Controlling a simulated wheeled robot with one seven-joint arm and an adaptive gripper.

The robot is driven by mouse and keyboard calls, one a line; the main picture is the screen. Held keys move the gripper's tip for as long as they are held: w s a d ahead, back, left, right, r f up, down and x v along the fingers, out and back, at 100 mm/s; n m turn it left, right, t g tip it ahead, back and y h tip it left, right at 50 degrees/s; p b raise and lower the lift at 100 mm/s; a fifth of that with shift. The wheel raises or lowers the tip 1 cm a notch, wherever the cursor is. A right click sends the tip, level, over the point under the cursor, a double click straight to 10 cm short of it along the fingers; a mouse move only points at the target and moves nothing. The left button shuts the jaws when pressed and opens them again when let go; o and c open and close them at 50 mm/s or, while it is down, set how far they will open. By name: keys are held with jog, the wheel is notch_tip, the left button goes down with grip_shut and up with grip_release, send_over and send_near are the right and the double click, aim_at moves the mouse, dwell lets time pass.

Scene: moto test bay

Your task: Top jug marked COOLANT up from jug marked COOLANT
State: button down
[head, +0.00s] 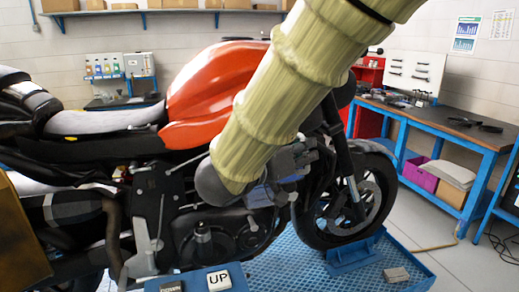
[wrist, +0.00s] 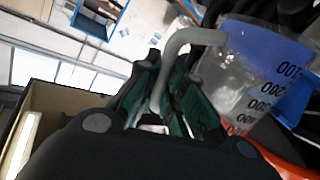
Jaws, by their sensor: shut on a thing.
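In the wrist view my gripper (wrist: 166,98) has its dark green fingers closed around the grey curved handle of a clear measuring jug (wrist: 238,82). The jug appears upside down in this tilted view, with blue liquid showing at the picture's top and dark graduation numbers on its wall. No COOLANT word is readable on it. In the head view my cream-sleeved arm crosses the middle, and the gripper is largely hidden or hard to tell from the engine parts. A bluish patch (head: 262,195) beyond the arm may be the jug's liquid. I cannot make out a second jug marked COOLANT.
A motorcycle with an orange tank (head: 205,85) stands on a blue lift (head: 300,270), close behind my arm. An UP button (head: 219,281) is at the front. A blue workbench (head: 465,150) is at right.

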jog(key=shift+s+d+f+m+b, duration=0.35)
jog(key=shift+s+f+m+b, duration=0.35)
jog(key=shift+b, duration=0.7)
jog(key=m+b, duration=0.1)
jog(key=b, duration=0.1)
jog(key=s+d+f+m+b, duration=0.1)
jog(key=shift+s+f+t+b, duration=0.2)
jog(key=shift+t+b, duration=0.1)
jog(key=shift+b, duration=0.1)
jog(key=shift+r, duration=0.15)
jog(key=shift+s+d+r+p, duration=0.55)
jog(key=shift+s+r+p, duration=0.2)
jog(key=shift+s, duration=0.1)
jog(key=shift+s+d+r+p, duration=0.5)
jog(key=shift+s+r+p, duration=0.15)
jog(key=shift+s, duration=0.2)
